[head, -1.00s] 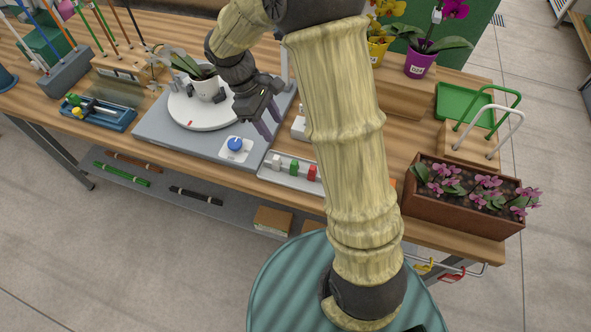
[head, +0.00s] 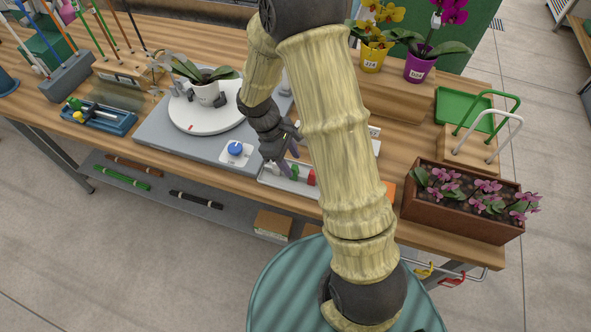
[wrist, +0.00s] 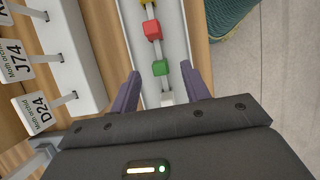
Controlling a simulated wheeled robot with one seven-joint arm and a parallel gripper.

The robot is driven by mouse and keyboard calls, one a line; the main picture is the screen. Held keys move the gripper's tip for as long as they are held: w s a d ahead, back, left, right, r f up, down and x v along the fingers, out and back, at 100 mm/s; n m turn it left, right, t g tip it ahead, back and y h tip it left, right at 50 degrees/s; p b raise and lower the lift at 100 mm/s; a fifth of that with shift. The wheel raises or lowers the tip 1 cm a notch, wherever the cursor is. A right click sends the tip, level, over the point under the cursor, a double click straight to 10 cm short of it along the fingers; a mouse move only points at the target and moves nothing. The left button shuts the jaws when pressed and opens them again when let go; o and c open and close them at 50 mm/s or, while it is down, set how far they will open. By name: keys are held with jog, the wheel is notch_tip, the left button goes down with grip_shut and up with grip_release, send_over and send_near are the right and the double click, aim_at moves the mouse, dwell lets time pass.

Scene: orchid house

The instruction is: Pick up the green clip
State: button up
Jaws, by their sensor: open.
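The green clip (head: 295,172) stands in a narrow pale tray (head: 270,180) near the front edge of the workbench, between a white clip and a red clip (head: 311,178). In the wrist view the green clip (wrist: 160,68) lies ahead of and between the two purple fingers. My gripper (wrist: 160,85) is open and empty, with its fingers on either side of the tray's row. In the head view my gripper (head: 288,157) is over the tray, close to the green clip; whether it touches cannot be told.
The red clip (wrist: 152,30) and a yellow clip (wrist: 148,3) sit further along the tray. A white rack with labels (wrist: 45,85) stands beside the tray. A turntable (head: 190,118) with a potted orchid and a blue knob (head: 235,148) are to the left.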

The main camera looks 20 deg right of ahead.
aim_at(294, 167)
jog(key=shift+f, duration=0.15)
jog(key=shift+x, duration=2.65)
jog(key=shift+w, duration=0.1)
grip_shut()
